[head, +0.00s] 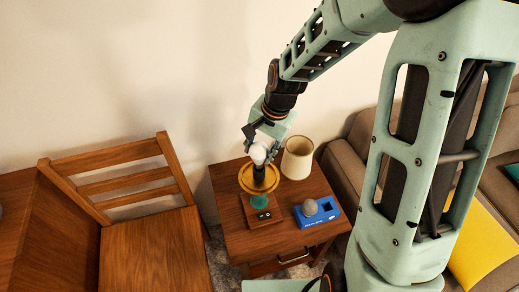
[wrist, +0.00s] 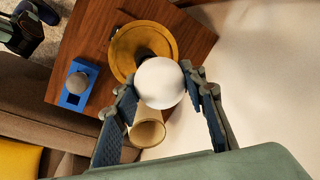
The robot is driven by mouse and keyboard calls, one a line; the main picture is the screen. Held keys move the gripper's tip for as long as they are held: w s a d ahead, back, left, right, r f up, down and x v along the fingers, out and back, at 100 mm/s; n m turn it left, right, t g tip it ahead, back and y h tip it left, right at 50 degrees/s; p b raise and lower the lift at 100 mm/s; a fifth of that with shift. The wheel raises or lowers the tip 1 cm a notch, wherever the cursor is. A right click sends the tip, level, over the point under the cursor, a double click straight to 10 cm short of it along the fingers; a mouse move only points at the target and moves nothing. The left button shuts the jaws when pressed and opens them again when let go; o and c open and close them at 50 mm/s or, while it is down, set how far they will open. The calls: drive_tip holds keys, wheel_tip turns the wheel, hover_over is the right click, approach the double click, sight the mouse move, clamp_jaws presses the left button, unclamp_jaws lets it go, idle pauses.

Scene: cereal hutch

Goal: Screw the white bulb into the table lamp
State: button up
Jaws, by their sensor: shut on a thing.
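The white bulb (wrist: 161,84) is round and sits between the two fingers of my gripper (wrist: 157,80) in the wrist view. In the head view my gripper (head: 261,140) is shut on the bulb (head: 259,153), pointing down at the table lamp. The lamp has a round brass dish (head: 243,180) and a dark socket (head: 259,173) directly below the bulb. The brass dish also shows behind the bulb in the wrist view (wrist: 124,50). The bulb hides most of the socket there. I cannot tell whether the bulb's base touches the socket or sits in it.
On the wooden side table (head: 228,212), a beige lampshade (head: 297,158) stands right of the lamp. A blue box (head: 319,216) holding a grey bulb (head: 310,207) is at the front right. A wooden chair (head: 150,245) is left, a sofa (head: 349,150) right, the wall behind.

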drive_tip(key=shift+f, duration=0.2)
drive_tip(key=shift+f+b, duration=0.35)
drive_tip(key=shift+b, duration=0.1)
drive_tip(key=shift+b+x, duration=0.9)
drive_tip(key=shift+x, duration=0.1)
idle(1.0)
drive_tip(key=shift+s+d, duration=0.1)
drive_tip(key=shift+d, duration=0.1)
drive_tip(key=shift+m+t+b, duration=0.3)
drive_tip(key=shift+m+b, duration=0.3)
drive_tip(key=shift+m, duration=1.4)
drive_tip(key=shift+h, duration=0.3)
